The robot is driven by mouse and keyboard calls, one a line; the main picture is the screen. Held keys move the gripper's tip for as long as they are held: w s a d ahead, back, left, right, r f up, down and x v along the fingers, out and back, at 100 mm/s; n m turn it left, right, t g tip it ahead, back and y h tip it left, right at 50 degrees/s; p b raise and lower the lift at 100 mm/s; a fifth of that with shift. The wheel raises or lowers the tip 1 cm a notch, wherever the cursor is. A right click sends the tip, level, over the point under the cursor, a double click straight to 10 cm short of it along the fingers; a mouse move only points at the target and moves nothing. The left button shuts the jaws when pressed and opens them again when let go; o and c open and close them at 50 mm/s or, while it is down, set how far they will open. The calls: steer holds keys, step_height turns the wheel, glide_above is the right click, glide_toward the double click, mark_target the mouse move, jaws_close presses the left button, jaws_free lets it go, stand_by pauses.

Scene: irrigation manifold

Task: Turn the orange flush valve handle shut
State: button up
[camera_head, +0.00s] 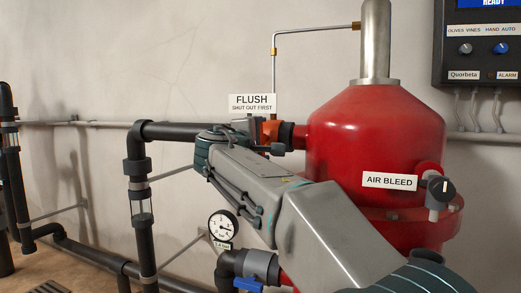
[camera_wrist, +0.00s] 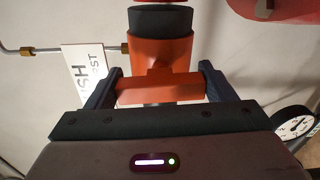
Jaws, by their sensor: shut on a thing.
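The orange flush valve (camera_head: 270,131) sits on the dark pipe to the left of the red tank, below the FLUSH sign (camera_head: 252,104). In the wrist view its orange body (camera_wrist: 160,55) is at the top middle, with the orange handle (camera_wrist: 160,89) crossing left to right below it. My gripper (camera_wrist: 159,80) has one dark finger at each end of the handle and is shut on it. In the head view my gripper (camera_head: 258,131) reaches the valve from below, and my wrist hides most of the handle.
The red tank (camera_head: 365,130) stands close on the right, with an AIR BLEED knob (camera_head: 440,190). A pressure gauge (camera_head: 222,226) and a blue handle (camera_head: 249,285) are below my arm. Black pipes (camera_head: 148,220) run on the left. A control box (camera_head: 485,40) hangs at upper right.

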steer(key=shift+m+b, duration=0.35)
steer(key=shift+m, duration=0.25)
steer(key=o, duration=1)
steer(key=p+v, duration=0.1)
steer(key=v, duration=1.3)
steer(key=shift+w, duration=0.1)
